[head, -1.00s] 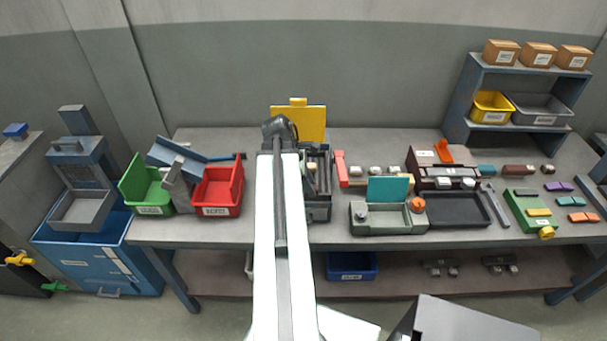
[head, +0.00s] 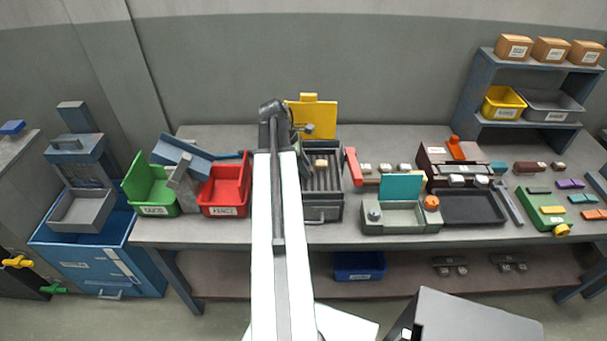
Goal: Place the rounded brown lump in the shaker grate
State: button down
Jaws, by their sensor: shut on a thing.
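The dark box with a slatted floor and a raised yellow plate behind it looks like the shaker grate (head: 323,212). It stands on the bench just right of my arm. A small tan block with a pale top (head: 321,163) sits on its slats. My gripper (head: 303,128) is at the far end of my arm, over the back left of the box, in front of the yellow plate. It is shut on a small dull lump (head: 309,128), apparently the rounded brown lump, whose shape and colour are hard to make out. My arm hides the box's left side.
A red bin (head: 222,212) and a green bin (head: 158,210) stand left of my arm. A red handle (head: 353,166) rises at the box's right. A grey-green tray with a teal lid (head: 402,228) stands further right.

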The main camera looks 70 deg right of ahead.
jog(key=shift+b+x, duration=0.4)
jog(key=shift+x, duration=0.8)
jog(key=shift+a+r, duration=0.1)
jog(key=shift+a, duration=0.1)
jog(key=shift+r, duration=0.1)
jog(key=c, duration=1)
grip_release()
